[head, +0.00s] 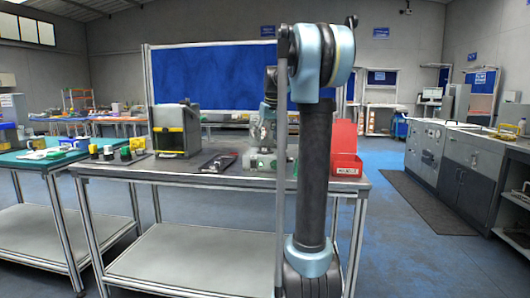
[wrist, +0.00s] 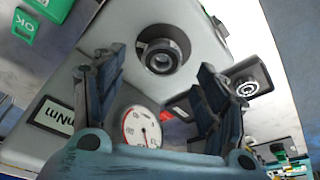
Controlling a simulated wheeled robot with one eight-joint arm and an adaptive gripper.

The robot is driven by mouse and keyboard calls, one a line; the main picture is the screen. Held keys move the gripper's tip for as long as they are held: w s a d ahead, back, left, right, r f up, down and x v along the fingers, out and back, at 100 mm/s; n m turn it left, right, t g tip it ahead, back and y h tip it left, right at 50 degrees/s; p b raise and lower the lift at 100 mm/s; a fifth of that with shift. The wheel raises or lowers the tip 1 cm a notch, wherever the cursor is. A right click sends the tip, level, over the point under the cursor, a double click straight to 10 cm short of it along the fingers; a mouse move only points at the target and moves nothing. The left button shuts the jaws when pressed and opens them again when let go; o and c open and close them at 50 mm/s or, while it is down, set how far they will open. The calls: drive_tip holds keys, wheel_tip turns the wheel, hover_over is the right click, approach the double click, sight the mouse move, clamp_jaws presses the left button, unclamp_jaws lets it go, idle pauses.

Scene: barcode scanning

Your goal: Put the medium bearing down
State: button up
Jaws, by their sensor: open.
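In the wrist view a dark ring-shaped part (wrist: 162,57), which looks like a bearing, sits around a round hub on a grey device (wrist: 200,35). I cannot tell its size class for certain. My gripper (wrist: 160,64) is open, its two blue-grey fingers spread on either side of the view, with nothing held between them. The ring lies beyond the fingertips and appears clear of both. In the head view my arm hides most of the device and gripper, and I cannot make out the bearing there.
The device bears a dial gauge (wrist: 141,127) and an Nm display (wrist: 58,120). In the head view, the workbench (head: 215,177) holds a black-and-yellow box (head: 176,132), several small cylinders, and a red bin (head: 346,150) to the right of my arm.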

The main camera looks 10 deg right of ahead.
sight(265, 148)
drive_tip(key=x, duration=0.4)
drive_tip(key=shift+a, duration=0.15)
drive_tip(key=c, duration=1.3)
drive_tip(key=shift+c, duration=0.2)
